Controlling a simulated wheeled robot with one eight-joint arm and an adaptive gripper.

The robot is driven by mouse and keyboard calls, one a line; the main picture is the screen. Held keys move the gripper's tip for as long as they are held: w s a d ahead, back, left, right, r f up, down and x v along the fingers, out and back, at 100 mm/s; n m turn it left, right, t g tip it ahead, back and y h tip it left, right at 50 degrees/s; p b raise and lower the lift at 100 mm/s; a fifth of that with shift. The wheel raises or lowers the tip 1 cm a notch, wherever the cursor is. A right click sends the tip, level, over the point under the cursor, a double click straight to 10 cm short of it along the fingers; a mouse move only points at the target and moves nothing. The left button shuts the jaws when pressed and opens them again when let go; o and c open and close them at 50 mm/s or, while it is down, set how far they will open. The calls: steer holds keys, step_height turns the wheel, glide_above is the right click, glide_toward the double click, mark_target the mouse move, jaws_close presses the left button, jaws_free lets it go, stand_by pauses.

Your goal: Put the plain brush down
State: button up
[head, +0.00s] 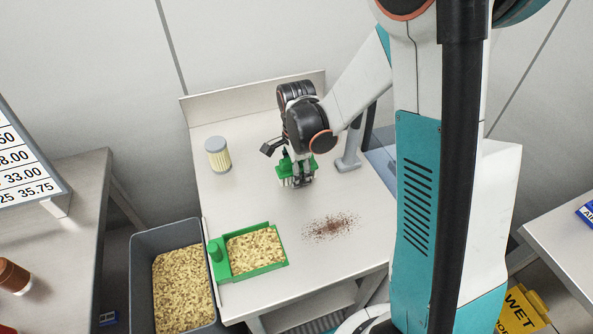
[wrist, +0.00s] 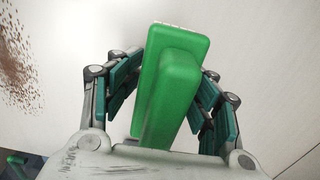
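The green brush (head: 283,171) is on the worktop at the back middle, bristles down, with my gripper (head: 299,158) right over it. In the wrist view its green block and raised handle (wrist: 172,95) fill the middle. My gripper's fingers (wrist: 171,75) flank the brush, one on each side. A gap shows between the left finger and the handle, so the fingers look open around it. The right finger is close to the brush, and contact there is unclear. The bristles are mostly hidden from the wrist camera.
A brown seasoning spill (head: 331,226) lies on the worktop (head: 235,205) in front of the brush. A green tray of food pieces (head: 287,263) is at the front left. A grey-lidded jar (head: 217,155) stands at the left. A grey bin (head: 140,300) stands beside the table.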

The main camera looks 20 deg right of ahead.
steer(key=shift+w+f, duration=0.1)
steer(key=shift+f, duration=0.05)
steer(key=shift+r+p, duration=0.45)
steer(key=shift+r, duration=0.05)
step_height(320, 180, up, 12)
steer(key=p, duration=0.4)
steer(key=shift+f, duration=0.25)
steer(key=shift+r, duration=0.45)
steer(key=s+r+n+t, duration=0.7)
steer(key=s+r+n, duration=0.5)
steer(key=s+n, duration=0.4)
steer(key=shift+s+n, duration=0.2)
steer(key=shift+n, duration=0.8)
